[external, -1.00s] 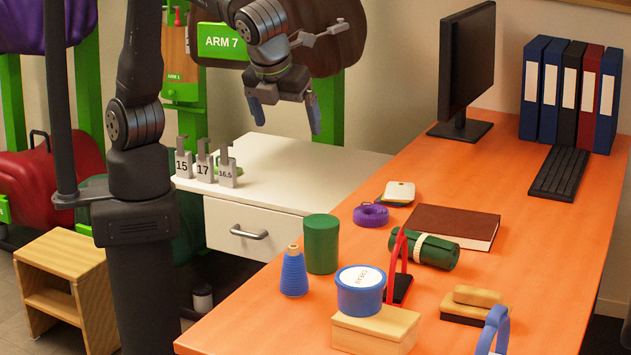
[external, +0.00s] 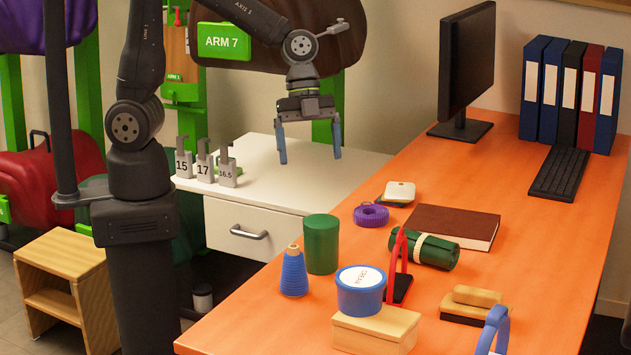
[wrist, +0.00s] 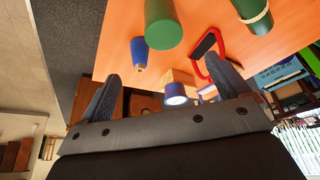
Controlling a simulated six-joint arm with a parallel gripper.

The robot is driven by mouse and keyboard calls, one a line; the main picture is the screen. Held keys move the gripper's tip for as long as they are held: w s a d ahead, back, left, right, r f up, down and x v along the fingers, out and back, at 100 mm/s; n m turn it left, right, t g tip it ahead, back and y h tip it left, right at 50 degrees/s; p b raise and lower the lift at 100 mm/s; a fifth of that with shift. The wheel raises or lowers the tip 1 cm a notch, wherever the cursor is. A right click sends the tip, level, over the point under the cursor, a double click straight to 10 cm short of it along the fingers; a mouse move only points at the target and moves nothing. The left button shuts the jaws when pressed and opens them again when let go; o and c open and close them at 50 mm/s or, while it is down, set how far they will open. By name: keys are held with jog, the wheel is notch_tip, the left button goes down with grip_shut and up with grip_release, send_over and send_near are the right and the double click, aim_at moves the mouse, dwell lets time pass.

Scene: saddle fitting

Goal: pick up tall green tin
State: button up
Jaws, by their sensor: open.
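The tall green tin (external: 321,245) stands upright on the orange desk, near its left edge. In the wrist view the green tin (wrist: 163,25) is at the top, beyond the fingertips. My gripper (external: 310,158) is open and empty, pointing down above the white drawer cabinet, up and behind the tin in the external view. In the wrist view my gripper's fingers (wrist: 168,88) are spread, with nothing between them.
A blue thread cone (external: 294,272) stands just left of the tin. A blue round tin (external: 360,292) sits on a wooden box (external: 376,330) to the right. A red-handled stand (external: 399,270), green roll (external: 425,249) and purple tape (external: 371,215) are nearby.

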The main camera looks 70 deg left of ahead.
aim_at(320, 218)
jog(key=x, duration=1.7)
jog(key=shift+w+a+f, duration=0.15)
jog(key=shift+w+f, duration=0.1)
jog(key=shift+w, duration=0.15)
jog(key=c, duration=1.3)
jog(key=shift+r, duration=0.15)
